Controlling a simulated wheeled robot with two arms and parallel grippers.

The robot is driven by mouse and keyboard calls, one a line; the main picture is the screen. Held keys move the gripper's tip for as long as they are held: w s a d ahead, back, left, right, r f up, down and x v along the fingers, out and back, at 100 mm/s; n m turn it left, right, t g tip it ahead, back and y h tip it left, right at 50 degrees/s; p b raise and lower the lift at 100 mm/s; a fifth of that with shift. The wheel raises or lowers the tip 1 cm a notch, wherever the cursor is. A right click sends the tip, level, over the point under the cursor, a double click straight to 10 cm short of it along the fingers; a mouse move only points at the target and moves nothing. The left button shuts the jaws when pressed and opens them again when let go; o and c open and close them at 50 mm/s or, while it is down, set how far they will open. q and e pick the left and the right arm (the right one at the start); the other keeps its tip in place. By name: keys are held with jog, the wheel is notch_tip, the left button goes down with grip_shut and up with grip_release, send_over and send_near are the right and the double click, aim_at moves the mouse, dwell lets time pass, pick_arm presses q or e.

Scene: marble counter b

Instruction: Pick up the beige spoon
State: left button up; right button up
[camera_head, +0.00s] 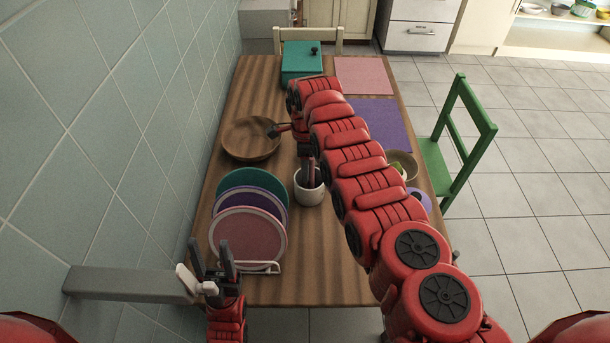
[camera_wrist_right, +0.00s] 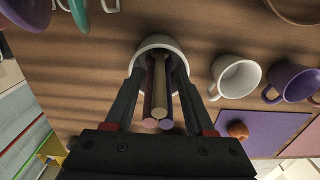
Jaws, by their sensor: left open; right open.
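A white cup (camera_head: 309,193) stands on the wooden table, with long handles in it. In the right wrist view the cup (camera_wrist_right: 148,43) holds several handles close together. The beige handle, apparently the beige spoon (camera_wrist_right: 159,88), sits between or just behind two darker purplish handles (camera_wrist_right: 149,122). The spoon's other end is hidden in the cup. My right gripper (camera_wrist_right: 160,82) is open, with one finger on each side of the handles. In the head view my right arm partly hides the handles. My left gripper (camera_head: 220,258) is open and empty near the table's front left corner.
Plates stand in a rack (camera_head: 277,265) left of the cup. A wooden bowl (camera_head: 250,140) lies behind them. A white mug (camera_wrist_right: 235,78) and a purple mug (camera_wrist_right: 292,80) stand near the cup. A grey ledge (camera_head: 130,283) juts from the wall beside my left gripper.

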grip_shut()
jog(key=shift+r, duration=0.15)
dwell(0.6)
